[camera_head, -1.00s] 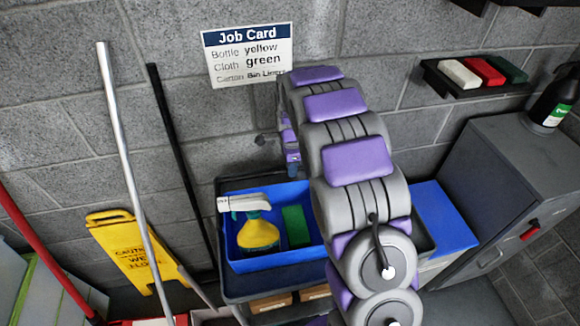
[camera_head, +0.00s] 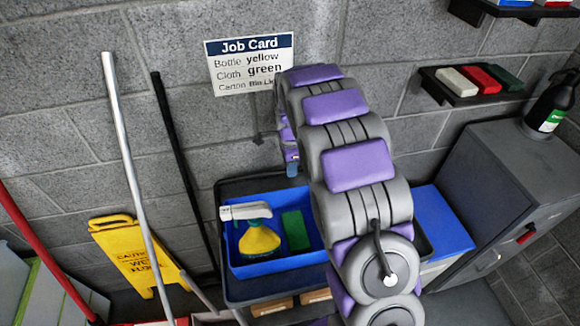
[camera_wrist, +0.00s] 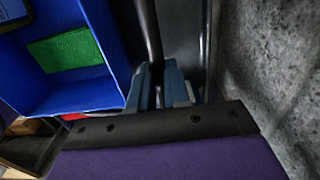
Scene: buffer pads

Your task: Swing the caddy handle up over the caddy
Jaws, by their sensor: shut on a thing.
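The blue caddy (camera_head: 235,262) sits on the dark cart top (camera_head: 232,292). It holds a yellow spray bottle (camera_head: 260,240) with a white head and a green cloth (camera_head: 296,230). In the wrist view the caddy's blue wall (camera_wrist: 105,40) and the green cloth (camera_wrist: 65,50) show at left. A dark rod, seemingly the caddy handle (camera_wrist: 150,35), runs down between the fingers of my gripper (camera_wrist: 159,95), which is shut on it beside the caddy. In the head view my gripper (camera_head: 291,167) shows only partly, at the caddy's back edge; my arm hides the caddy's right part and most of the handle.
The block wall with the job card (camera_head: 250,65), reading yellow and green, is close behind. A grey cabinet (camera_head: 500,190) with a dark bottle (camera_head: 548,105) stands right. A wall shelf (camera_head: 465,92) holds coloured blocks. Poles (camera_head: 125,160) and a yellow floor sign (camera_head: 130,255) stand left.

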